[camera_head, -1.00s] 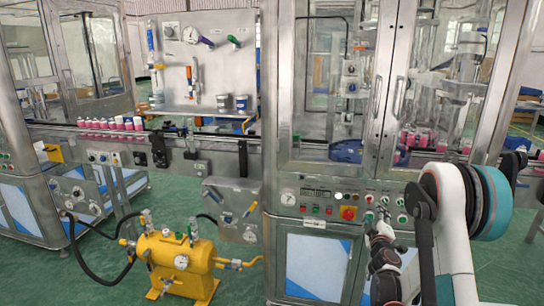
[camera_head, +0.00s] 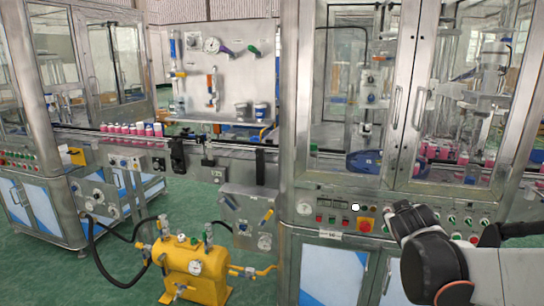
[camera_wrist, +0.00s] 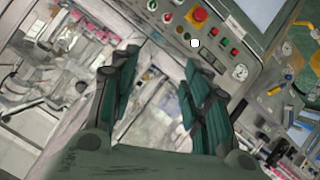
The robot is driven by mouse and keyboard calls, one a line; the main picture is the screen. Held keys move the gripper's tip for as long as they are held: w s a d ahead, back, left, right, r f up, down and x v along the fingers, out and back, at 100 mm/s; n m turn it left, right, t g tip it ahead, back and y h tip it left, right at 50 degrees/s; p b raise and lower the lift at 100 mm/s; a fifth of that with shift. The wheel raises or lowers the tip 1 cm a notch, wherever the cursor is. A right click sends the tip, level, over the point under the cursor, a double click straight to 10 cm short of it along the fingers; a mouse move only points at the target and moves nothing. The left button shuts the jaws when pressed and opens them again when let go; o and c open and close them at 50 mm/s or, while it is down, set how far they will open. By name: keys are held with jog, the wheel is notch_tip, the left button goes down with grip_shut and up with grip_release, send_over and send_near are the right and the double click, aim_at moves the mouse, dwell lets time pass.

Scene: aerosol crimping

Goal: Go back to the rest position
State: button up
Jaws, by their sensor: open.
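My gripper (camera_wrist: 158,88) shows in the wrist view with its two dark green fingers apart and nothing between them. Beyond the fingertips lies the crimping machine's front, with its control panel (camera_wrist: 205,40) and red emergency button (camera_wrist: 199,14). In the head view my arm reaches in from the lower right, in front of the machine's control panel (camera_head: 330,215). The fingers cannot be made out there. The red emergency button (camera_head: 365,225) is just left of my arm.
The machine's glass doors (camera_head: 365,100) are closed above the panel. A conveyor with several pink cans (camera_head: 135,130) runs to the left. A yellow tank (camera_head: 195,268) with a black hose stands on the green floor (camera_head: 120,265). Open floor shows at the lower left.

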jog(key=s+a+f+g+y, duration=0.1)
jog(key=s+a, duration=0.3)
jog(key=s, duration=0.4)
jog(key=s+a+f+g+y, duration=0.2)
jog(key=s+a, duration=0.3)
jog(key=s, duration=0.4)
jog(key=s+a+f+m+g+y, duration=0.1)
jog(key=s+a+f+y, duration=0.1)
jog(key=s+a, duration=0.3)
jog(key=s, duration=0.4)
jog(key=shift+s+f+g, duration=0.2)
jog(key=shift+s+g, duration=0.05)
jog(key=shift+g, duration=0.05)
jog(key=shift+c, duration=0.5)
